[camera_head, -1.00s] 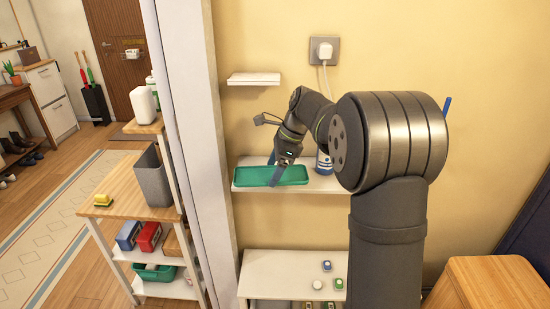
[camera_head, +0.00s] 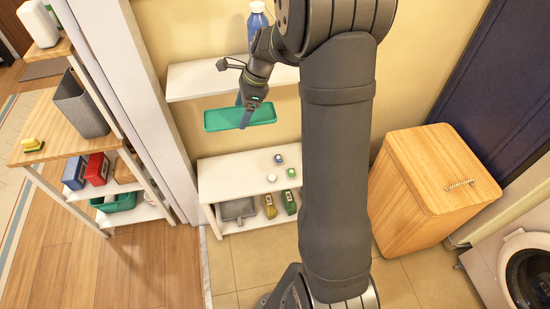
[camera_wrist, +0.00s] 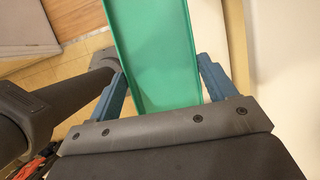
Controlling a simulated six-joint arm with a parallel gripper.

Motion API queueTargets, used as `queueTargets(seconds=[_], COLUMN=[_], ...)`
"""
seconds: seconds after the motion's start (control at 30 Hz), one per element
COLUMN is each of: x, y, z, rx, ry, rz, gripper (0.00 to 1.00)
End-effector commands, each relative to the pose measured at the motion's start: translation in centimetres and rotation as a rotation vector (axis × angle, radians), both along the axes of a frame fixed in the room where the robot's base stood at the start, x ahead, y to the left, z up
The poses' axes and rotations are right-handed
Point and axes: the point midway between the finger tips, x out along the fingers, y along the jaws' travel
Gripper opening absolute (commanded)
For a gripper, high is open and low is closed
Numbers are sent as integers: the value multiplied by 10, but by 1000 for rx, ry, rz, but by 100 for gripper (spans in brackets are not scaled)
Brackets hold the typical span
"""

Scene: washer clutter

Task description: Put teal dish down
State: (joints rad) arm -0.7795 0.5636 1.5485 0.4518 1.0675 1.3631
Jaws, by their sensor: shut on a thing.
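The teal dish (camera_head: 222,118) is a shallow rectangular tray. In the head view it hangs level in the air in front of and below the white wall shelf's edge, above the low white shelf unit. My gripper (camera_head: 242,112) is shut on it, coming from above. In the wrist view the teal dish (camera_wrist: 152,50) runs away between the two blue fingers of my gripper (camera_wrist: 165,88), and its far end is cut off by the frame. The inside of the dish looks empty.
The low white shelf unit (camera_head: 225,178) has small round items on the right of its top; its left top is clear. A blue bottle (camera_head: 257,18) stands on the wall shelf (camera_head: 190,82). A wooden hamper (camera_head: 425,180) and a washer (camera_head: 510,255) are right.

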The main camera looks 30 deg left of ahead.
Motion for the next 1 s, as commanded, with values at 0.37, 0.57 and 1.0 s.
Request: queueTargets(seconds=[0.37,0.57,1.0], x=[76,88,101], y=[-64,-51,-27], z=[-147,-202,-325], rx=[-5,-2,-2], ry=[5,4,2], rz=[-136,-99,-8], gripper=[53,53,53])
